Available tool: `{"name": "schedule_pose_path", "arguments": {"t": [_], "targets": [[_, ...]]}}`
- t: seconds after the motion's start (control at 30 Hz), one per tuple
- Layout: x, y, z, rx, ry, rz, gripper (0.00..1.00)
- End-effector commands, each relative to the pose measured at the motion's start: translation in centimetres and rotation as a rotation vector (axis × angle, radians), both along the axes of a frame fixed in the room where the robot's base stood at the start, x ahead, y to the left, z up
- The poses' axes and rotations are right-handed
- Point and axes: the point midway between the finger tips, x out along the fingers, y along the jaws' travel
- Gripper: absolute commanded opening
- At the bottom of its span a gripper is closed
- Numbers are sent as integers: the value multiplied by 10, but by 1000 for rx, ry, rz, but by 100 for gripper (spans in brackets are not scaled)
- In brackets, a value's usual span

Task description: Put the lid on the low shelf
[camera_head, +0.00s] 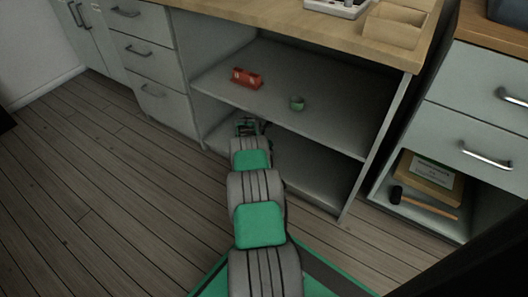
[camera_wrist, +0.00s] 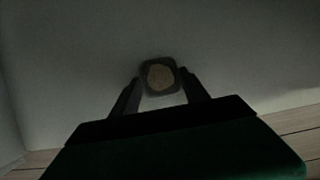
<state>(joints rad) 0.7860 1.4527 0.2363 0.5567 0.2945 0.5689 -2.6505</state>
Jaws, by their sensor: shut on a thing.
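My gripper (camera_head: 247,127) reaches into the open cabinet at the front edge of its middle shelf, below the level of that board. In the wrist view my gripper (camera_wrist: 160,88) is shut on a small dark rounded-square piece with a round tan face, which looks like the lid (camera_wrist: 160,76). In the head view I cannot make out the lid at the gripper. The low shelf (camera_head: 312,180) is the bottom board of the cabinet, in shadow and partly hidden by my arm. A plain grey surface lies behind the lid in the wrist view; its gap to the lid is unclear.
A side panel (camera_head: 377,150) bounds the cabinet at right. Drawers (camera_head: 150,62) stand at left. The visible low shelf looks bare.

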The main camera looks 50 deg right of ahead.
Motion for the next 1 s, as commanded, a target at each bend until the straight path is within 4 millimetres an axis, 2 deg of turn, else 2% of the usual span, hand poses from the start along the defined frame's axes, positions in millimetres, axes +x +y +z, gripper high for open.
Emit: {"name": "schedule_pose_path", "arguments": {"t": [0.03,0.27,0.57,0.67,0.77,0.8,1.0], "targets": [[0,0,0,-1,0,0,56],[0,0,0,0,0,0,75],[0,0,2,-1,-1,0,75],[1,4,20,-2,-2,1,75],[0,13,46,-2,-2,2,75],[-2,28,40,5,4,4,75],[-7,85,38,2,2,4,75]]}}
